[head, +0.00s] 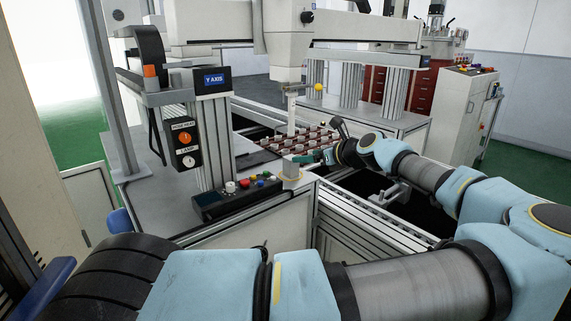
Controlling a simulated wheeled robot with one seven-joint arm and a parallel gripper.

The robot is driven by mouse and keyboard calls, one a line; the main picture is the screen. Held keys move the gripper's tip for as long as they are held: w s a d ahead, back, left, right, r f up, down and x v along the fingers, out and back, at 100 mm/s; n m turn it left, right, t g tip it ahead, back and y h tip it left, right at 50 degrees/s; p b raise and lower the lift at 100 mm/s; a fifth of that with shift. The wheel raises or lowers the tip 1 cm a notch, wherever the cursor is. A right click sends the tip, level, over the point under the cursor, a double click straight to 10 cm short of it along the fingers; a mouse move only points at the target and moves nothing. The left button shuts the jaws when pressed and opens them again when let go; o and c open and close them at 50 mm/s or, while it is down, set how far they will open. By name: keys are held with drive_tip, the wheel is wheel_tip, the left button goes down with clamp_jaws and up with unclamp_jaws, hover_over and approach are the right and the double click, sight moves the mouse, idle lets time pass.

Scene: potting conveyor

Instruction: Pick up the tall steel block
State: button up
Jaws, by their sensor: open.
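A small pale grey upright block (291,168), which looks like the tall steel block, stands at the near corner of the machine table on a tan patch. It is small in the head view, so its details are unclear. My gripper (308,158) reaches in from the right, just right of and slightly beyond the block in the picture. Its jaws are open, and I see nothing held in them. I cannot tell the exact gap between the fingers and the block.
A brown tray (299,137) with several round pale parts lies just behind. A control box (235,196) with coloured buttons sits on the table to the left. A vertical gantry spindle (291,112) hangs above the tray. A dark open well (375,190) lies right of the table.

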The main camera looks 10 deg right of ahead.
sight(291, 157)
drive_tip(key=p+x, duration=0.3)
drive_tip(key=x, duration=0.6)
drive_tip(key=shift+d, duration=0.1)
drive_tip(key=shift+w+f, duration=0.25)
drive_tip(key=shift+w, duration=0.1)
clamp_jaws()
idle(0.4)
